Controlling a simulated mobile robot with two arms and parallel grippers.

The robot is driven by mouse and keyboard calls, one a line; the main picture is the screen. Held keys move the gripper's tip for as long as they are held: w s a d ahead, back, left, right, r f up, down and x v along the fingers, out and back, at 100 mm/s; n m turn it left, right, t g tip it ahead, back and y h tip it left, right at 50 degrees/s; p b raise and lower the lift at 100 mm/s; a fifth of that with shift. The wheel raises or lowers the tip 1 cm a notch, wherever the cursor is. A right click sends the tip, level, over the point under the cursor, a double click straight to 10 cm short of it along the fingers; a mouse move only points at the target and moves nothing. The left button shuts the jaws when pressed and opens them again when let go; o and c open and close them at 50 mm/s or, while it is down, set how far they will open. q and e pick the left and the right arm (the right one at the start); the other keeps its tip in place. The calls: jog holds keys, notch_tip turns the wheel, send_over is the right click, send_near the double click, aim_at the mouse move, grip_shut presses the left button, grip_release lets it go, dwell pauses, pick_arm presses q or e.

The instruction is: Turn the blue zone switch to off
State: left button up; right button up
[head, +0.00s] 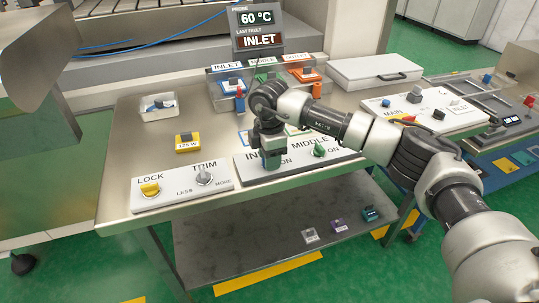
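The white zone switch panel (240,172) lies on the steel table. Its left label is partly covered but starts with "IN"; the "MIDDLE" label and a green knob (319,150) are beside it. My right gripper (273,160) points down over the left switch position, next to an "ON" mark. It hides the knob there, so I cannot see that knob's colour or setting, or whether the gripper touches it. The gap between the fingers does not show clearly. My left gripper is out of view.
A LOCK and TRIM panel (182,186) lies at the front left, with a yellow block (188,143) behind it. A display (256,28) reads 60 °C and INLET. A white case (375,72) and a MAIN panel (455,120) are to the right.

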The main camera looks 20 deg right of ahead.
jog(key=shift+c, duration=0.3)
grip_shut()
